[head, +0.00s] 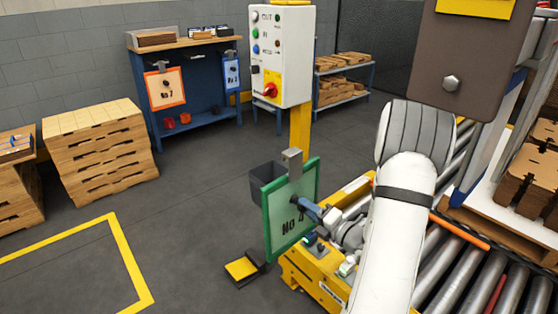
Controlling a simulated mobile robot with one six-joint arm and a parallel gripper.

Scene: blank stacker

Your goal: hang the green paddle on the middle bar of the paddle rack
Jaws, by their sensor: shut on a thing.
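The green paddle (268,215) is a clear board with a green frame and a dark number. It is upright in front of the yellow post, with a grey metal hook piece (292,158) at its top. My gripper (305,206) is shut on its right side; the fingertips are partly hard to make out. The paddle rack (187,90) is a blue stand at the back left, well apart from the paddle. An orange paddle (168,101) hangs at its left and a blue paddle (231,70) at its right. A small dark bar (198,57) shows between them, with nothing hanging there.
A control box (281,55) on a yellow post stands behind the green paddle. A dark bin (267,178) is partly hidden by it. A roller conveyor (470,275) lies right. Wooden stacks (98,150) stand left. The floor (200,210) before the rack is clear.

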